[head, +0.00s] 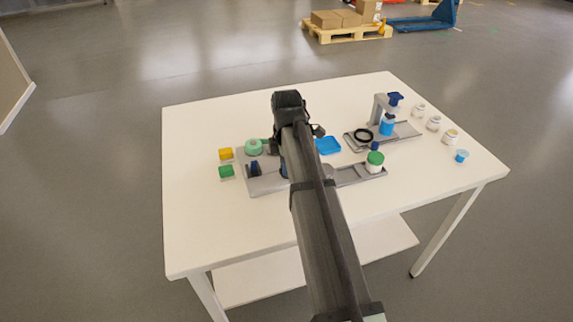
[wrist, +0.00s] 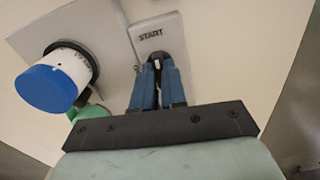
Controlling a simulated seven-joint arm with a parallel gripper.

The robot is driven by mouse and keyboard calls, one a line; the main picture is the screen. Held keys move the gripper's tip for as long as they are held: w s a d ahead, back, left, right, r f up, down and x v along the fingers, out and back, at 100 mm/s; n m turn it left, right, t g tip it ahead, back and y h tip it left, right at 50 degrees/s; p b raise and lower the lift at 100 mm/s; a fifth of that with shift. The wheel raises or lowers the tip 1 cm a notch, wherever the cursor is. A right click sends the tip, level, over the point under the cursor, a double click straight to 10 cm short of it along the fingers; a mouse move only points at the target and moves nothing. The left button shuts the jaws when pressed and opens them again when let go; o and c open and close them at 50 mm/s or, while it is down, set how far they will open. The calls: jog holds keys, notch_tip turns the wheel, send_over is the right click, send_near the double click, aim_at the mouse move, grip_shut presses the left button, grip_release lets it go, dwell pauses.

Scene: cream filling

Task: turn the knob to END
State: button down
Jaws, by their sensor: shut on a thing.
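In the wrist view, my gripper (wrist: 157,65) has its two blue fingers shut on a small dark knob (wrist: 156,55). The knob stands on a light grey plate (wrist: 172,27), and most of it is hidden between the fingers. The word START shows on the plate just beyond the fingertips. No END mark can be seen. In the head view, my arm hides the knob and most of my gripper, which is down over the grey fixture (head: 265,186) on the table.
In the wrist view, a white cylinder with a blue top (wrist: 48,88) stands close left of my fingers. In the head view, a green-lidded jar (head: 375,162), blue tray (head: 328,146) and grey press stand (head: 380,108) are to the right. The white table (head: 200,230) is clear in front.

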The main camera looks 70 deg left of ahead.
jog(key=m, duration=0.6)
jog(key=shift+m, duration=0.4)
jog(key=m, duration=0.6)
jog(key=shift+m, duration=0.3)
jog(key=m, duration=1.3)
jog(key=shift+m, duration=0.3)
jog(key=m, duration=1.9)
jog(key=shift+m, duration=0.4)
jog(key=m, duration=0.6)
